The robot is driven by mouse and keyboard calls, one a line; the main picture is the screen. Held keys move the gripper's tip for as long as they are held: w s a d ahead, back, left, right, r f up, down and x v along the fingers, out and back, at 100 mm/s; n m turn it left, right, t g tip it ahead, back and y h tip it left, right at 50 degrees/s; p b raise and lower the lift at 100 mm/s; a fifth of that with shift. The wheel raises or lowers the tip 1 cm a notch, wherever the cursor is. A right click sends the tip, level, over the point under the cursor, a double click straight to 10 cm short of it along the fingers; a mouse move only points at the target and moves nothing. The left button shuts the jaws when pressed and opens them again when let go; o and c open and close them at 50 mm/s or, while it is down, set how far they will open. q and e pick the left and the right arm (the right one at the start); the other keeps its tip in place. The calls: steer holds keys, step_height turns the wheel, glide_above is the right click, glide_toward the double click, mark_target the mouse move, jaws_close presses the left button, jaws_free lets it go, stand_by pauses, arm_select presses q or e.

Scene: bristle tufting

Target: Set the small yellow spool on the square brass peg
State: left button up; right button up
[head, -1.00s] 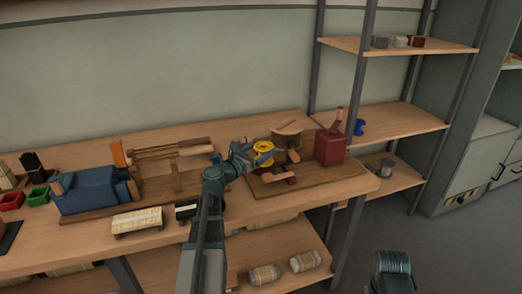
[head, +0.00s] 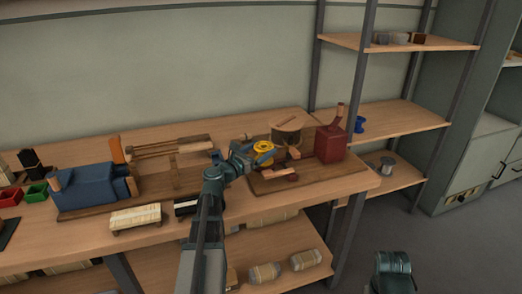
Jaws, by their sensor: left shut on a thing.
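A yellow spool (head: 263,155) is in the jaws of my left gripper (head: 259,158), at the left end of a dark wooden base board on the bench. The gripper is shut on it and its blue fingers cross the spool. I cannot tell whether the spool touches anything under it. I cannot make out the square brass peg; the gripper, the spool and nearby parts may hide it. My right gripper is not in view; only a part of my right arm shows at the lower right.
A round wooden drum (head: 287,122) stands just behind the spool. A blue machine (head: 90,188) is at left. A brush block (head: 135,217) lies near the bench's front edge.

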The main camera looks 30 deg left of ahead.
arm_select(q)
steer(key=shift+f, duration=0.25)
stand_by(0.4)
steer(key=o, duration=1.1)
steer(key=shift+o, duration=0.2)
